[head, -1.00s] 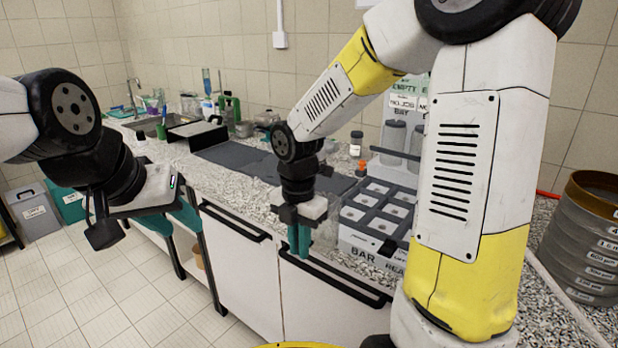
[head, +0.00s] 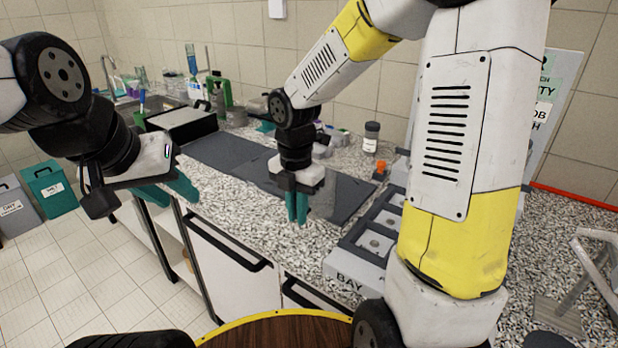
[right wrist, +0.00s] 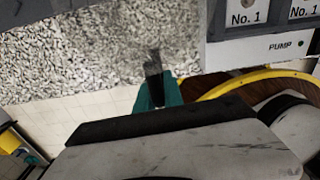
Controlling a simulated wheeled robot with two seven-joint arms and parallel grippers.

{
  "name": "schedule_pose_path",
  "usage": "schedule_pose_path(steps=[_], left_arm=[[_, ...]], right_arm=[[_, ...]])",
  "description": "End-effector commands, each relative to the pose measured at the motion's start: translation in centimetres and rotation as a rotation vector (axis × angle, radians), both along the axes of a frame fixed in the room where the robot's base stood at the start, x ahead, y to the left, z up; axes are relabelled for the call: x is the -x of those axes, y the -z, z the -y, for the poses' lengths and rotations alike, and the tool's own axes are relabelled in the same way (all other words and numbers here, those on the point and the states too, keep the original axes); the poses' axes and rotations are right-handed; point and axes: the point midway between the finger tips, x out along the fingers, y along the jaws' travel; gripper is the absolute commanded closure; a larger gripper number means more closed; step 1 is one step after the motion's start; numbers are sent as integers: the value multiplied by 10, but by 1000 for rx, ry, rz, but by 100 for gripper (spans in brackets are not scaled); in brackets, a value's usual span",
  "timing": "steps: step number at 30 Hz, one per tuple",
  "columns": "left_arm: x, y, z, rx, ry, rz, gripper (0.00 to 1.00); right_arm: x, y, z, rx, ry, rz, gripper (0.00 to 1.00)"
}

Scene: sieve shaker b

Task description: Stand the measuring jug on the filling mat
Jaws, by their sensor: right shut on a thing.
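My right gripper (head: 297,208) is over the counter's front part, its teal fingers pointing down and shut on a clear, see-through thing, which seems to be the measuring jug (head: 323,196). The jug is faint against the counter. In the right wrist view, a dark translucent part (right wrist: 153,63) shows beyond the teal fingers (right wrist: 160,95). Dark grey mats lie on the counter behind the gripper: one farther left (head: 225,150) and one nearer (head: 345,200), partly hidden by my arm. I cannot tell which is the filling mat. My left gripper (head: 178,190) is open and empty, left of the counter.
A grey compartment tray (head: 345,262) stands right of the jug. A dark-lidded jar (head: 371,138) and an orange-topped item (head: 381,168) stand behind it. A black-and-white box (head: 182,125) and green bottles are farther left. Speckled counter (head: 235,190) is bare in front of the mats.

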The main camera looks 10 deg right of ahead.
Motion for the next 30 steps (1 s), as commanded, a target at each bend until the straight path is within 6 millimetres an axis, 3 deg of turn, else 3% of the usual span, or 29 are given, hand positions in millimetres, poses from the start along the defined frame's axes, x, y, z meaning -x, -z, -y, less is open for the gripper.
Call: schedule_pose_path(steps=[9,15,23,30], left_arm=[[0,0,0,0,0,0,64],[0,0,0,0,0,0,64],[0,0,0,0,0,0,64],[0,0,0,0,0,0,64]], right_arm=[[-81,9,24,-1,2,-1,100],[-120,13,36,-1,1,-1,100],[-139,14,42,0,1,-1,100],[-139,48,42,2,-1,-3,100]])
